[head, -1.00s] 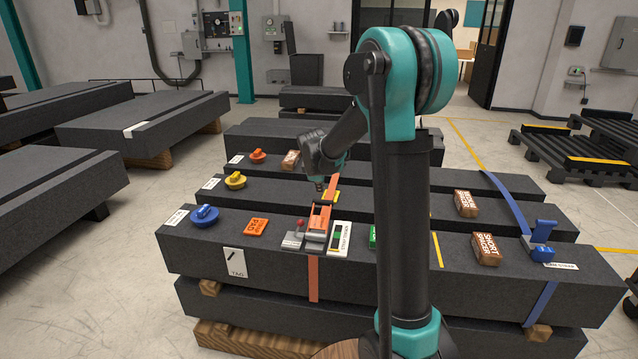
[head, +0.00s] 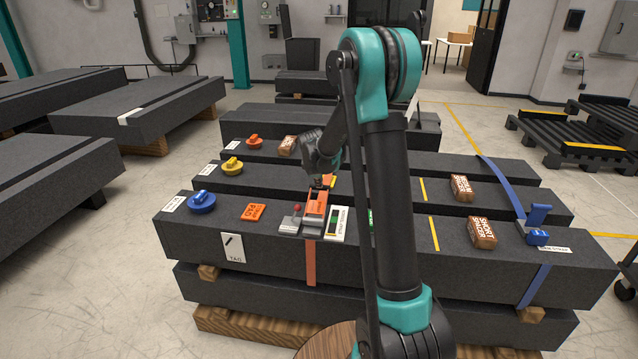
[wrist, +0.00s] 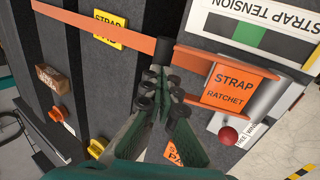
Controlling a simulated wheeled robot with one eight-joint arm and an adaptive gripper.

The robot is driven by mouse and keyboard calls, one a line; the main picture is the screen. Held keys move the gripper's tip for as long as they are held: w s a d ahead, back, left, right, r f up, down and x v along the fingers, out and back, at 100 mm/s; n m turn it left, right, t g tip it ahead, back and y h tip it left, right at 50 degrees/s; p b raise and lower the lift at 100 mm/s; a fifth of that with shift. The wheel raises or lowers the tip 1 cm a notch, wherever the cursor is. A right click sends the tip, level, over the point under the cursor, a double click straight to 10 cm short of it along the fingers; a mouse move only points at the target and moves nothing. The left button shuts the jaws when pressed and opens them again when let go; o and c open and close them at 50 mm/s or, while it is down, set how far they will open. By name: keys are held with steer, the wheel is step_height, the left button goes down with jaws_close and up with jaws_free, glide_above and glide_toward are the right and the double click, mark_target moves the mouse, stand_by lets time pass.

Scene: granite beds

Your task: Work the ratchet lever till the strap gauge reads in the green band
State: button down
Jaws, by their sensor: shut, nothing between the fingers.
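The orange strap ratchet lever (head: 316,203) sits on a grey base on the near granite beam, its label facing up in the wrist view (wrist: 240,87). A red knob (wrist: 227,135) stands beside it on the grey base. The white strap tension gauge (head: 338,222) is right of the ratchet; its black window with a green band (wrist: 250,38) is partly cut off, and I cannot make out the reading. The orange strap (wrist: 115,35) runs across the beams. My gripper (head: 321,184) is shut and empty, just behind the lever; its fingertips (wrist: 163,75) appear close beside the lever's arm, contact unclear.
Blue (head: 202,201), yellow (head: 232,166) and orange (head: 254,142) knobs stand on the left ends of the beams. Brown blocks (head: 482,232) and a blue strap with its buckle (head: 538,225) are on the right. An orange plate (head: 253,212) lies left of the ratchet.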

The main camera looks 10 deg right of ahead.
steer(key=shift+g, duration=0.8)
steer(key=shift+w+x, duration=0.15)
steer(key=shift+x, duration=0.85)
steer(key=shift+w+x, duration=0.15)
steer(key=shift+x, duration=0.9)
steer(key=shift+r, duration=0.15)
